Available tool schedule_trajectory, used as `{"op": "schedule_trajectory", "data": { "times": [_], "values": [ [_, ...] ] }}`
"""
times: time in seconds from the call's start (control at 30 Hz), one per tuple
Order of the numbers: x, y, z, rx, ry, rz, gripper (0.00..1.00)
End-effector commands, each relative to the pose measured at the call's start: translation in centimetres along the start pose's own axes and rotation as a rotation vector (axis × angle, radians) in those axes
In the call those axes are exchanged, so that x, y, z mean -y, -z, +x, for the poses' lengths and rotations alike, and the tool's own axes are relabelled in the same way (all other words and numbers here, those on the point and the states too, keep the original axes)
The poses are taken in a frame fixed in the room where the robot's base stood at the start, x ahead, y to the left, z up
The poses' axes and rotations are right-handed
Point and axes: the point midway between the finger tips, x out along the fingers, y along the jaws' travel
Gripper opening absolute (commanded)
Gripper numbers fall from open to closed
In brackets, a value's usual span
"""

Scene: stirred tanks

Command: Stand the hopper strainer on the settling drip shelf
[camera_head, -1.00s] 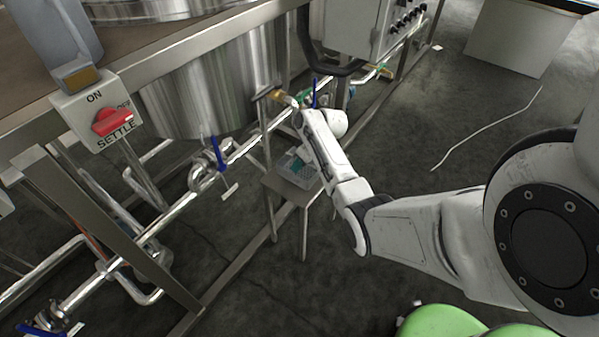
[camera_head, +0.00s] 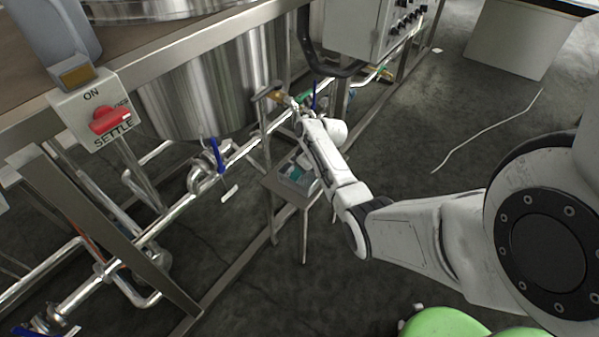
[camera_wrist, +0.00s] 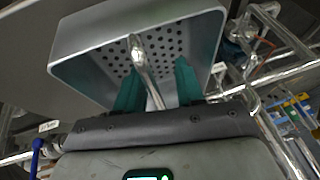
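The hopper strainer (camera_wrist: 205,40) is a grey metal box with a perforated floor and a shiny upright rod handle (camera_wrist: 147,72), seen close in the wrist view. My gripper's two teal fingers (camera_wrist: 158,80) stand apart on either side of the rod, with a visible gap on the right side. In the head view, a small metal stand-like shelf (camera_head: 286,196) stands below the tank pipes. A grey and teal shape, probably the strainer (camera_head: 297,178) with my fingertips, shows on or just over it.
A large steel tank (camera_head: 205,90) and pipes with blue-handled valves (camera_head: 215,155) flank the shelf. A red switch (camera_head: 110,119) marked SETTLE is at the left. A control box (camera_head: 352,30) is above. Open floor lies front and right.

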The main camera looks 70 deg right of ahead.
Motion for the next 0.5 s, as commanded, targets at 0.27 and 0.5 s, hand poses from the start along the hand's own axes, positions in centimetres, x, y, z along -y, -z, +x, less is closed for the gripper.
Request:
{"op": "schedule_trajectory", "data": {
  "times": [0.27,0.5],
  "values": [
    [0.1,0.2,-1.5,-0.002,-0.001,0.000,0.38],
    [0.1,0.2,-6.4,-0.003,-0.001,0.001,0.38]
  ]
}}
